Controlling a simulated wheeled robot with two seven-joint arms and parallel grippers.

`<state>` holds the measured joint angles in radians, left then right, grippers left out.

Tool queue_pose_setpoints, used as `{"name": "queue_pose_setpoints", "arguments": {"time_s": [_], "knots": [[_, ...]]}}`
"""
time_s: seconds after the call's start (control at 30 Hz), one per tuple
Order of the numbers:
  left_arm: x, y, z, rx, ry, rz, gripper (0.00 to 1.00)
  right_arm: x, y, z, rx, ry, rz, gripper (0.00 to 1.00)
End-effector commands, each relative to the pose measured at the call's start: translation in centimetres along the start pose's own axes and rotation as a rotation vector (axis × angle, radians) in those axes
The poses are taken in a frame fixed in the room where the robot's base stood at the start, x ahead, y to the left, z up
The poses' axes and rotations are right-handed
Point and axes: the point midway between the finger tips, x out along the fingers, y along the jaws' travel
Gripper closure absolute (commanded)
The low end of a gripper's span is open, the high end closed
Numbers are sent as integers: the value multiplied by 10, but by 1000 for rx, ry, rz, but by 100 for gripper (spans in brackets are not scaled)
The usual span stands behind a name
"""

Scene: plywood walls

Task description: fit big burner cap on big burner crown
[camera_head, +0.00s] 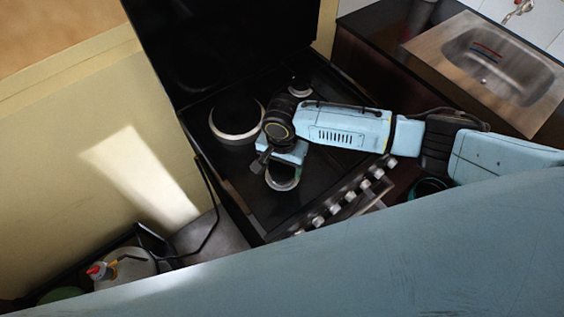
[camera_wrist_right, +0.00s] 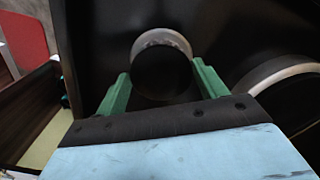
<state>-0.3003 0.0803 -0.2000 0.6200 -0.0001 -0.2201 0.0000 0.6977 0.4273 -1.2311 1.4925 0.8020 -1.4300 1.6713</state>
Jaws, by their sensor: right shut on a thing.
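My right gripper (camera_head: 275,166) is over the stove top, above the front burner. In the right wrist view its two green fingers (camera_wrist_right: 161,88) stand apart, one on each side of a dark round disc, the big burner cap (camera_wrist_right: 162,76), and are shut on it. A silver ring (camera_wrist_right: 162,37) shows beyond the cap; it also shows in the head view (camera_head: 284,186), partly under the gripper. Whether the cap touches it I cannot tell.
A smaller burner (camera_head: 300,91) sits at the back of the black stove. Knobs (camera_head: 348,195) line its front edge. A steel sink (camera_head: 490,65) is at the upper right. A bottle with a red cap (camera_head: 122,268) stands lower left.

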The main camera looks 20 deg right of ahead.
Motion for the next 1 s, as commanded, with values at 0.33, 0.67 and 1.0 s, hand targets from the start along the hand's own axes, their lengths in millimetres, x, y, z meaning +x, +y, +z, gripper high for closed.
{"name": "queue_pose_setpoints", "arguments": {"time_s": [0.33,0.67,1.0], "knots": [[1,0,0,-1,0,0,67,6,0,0,-1,0,1,53],[2,0,0,-1,1,0,67,11,0,0,-1,0,1,53],[2,0,0,0,1,0,67,16,0,0,0,0,0,53]]}}
